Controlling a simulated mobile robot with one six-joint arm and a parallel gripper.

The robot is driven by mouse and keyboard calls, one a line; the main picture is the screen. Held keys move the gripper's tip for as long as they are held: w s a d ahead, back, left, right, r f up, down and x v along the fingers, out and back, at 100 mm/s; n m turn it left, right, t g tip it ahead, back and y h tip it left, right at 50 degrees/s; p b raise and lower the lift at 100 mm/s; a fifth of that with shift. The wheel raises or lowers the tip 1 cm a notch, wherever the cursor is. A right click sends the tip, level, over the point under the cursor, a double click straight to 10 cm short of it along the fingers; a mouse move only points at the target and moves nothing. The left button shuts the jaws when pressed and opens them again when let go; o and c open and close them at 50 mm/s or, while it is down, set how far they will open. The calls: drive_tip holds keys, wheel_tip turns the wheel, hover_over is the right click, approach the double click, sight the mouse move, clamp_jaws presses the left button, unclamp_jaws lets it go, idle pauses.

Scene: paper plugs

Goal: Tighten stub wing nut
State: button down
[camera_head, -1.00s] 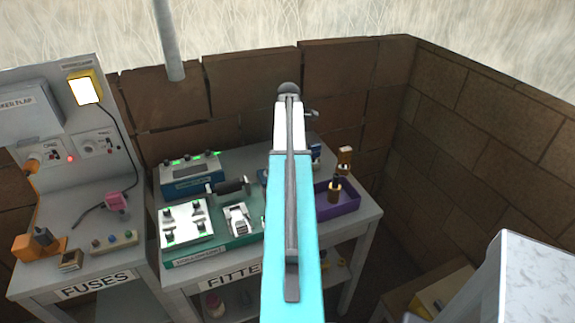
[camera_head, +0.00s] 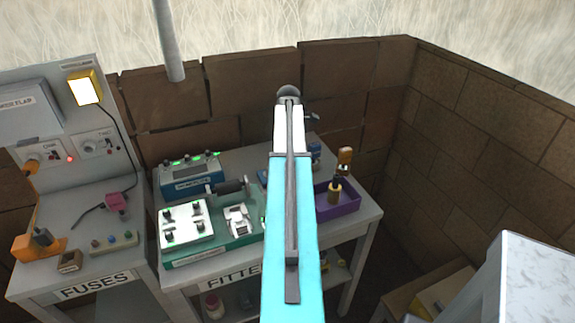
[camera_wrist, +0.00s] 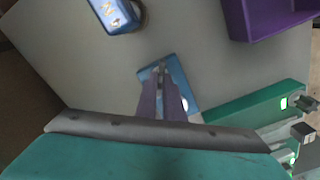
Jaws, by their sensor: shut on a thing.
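In the wrist view my gripper (camera_wrist: 162,70) points down at a small blue block (camera_wrist: 179,78) on the grey bench top. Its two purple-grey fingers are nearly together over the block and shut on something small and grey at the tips. That is where the wing nut would be, but its wings and the stub are too small and covered to make out. A pale round spot shows on the block right of the fingers. In the head view my arm hides the gripper and most of this area.
A purple tray (camera_wrist: 237,24) lies at upper right of the wrist view, and another blue piece (camera_wrist: 118,14) at upper left. A green fixture (camera_wrist: 250,106) stands close on the right. In the head view, the fittings bench (camera_head: 365,222) holds a blue box (camera_head: 190,181) left of my arm.

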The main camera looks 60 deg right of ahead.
drive_tip(key=m+p, duration=0.1)
drive_tip(key=m, duration=0.3)
drive_tip(key=m+p, duration=0.1)
drive_tip(key=m, duration=0.4)
drive_tip(key=m+p, duration=0.1)
drive_tip(key=m, duration=0.4)
drive_tip(key=m+p, duration=0.1)
drive_tip(key=m, duration=0.4)
drive_tip(key=m+p, duration=0.1)
drive_tip(key=m, duration=0.6)
drive_tip(key=c, duration=2.5)
unclamp_jaws()
drive_tip(key=shift+m+p, duration=0.35)
drive_tip(key=shift+m, duration=1.15)
drive_tip(key=shift+m, duration=0.3)
clamp_jaws()
drive_tip(key=shift+m, duration=1.5)
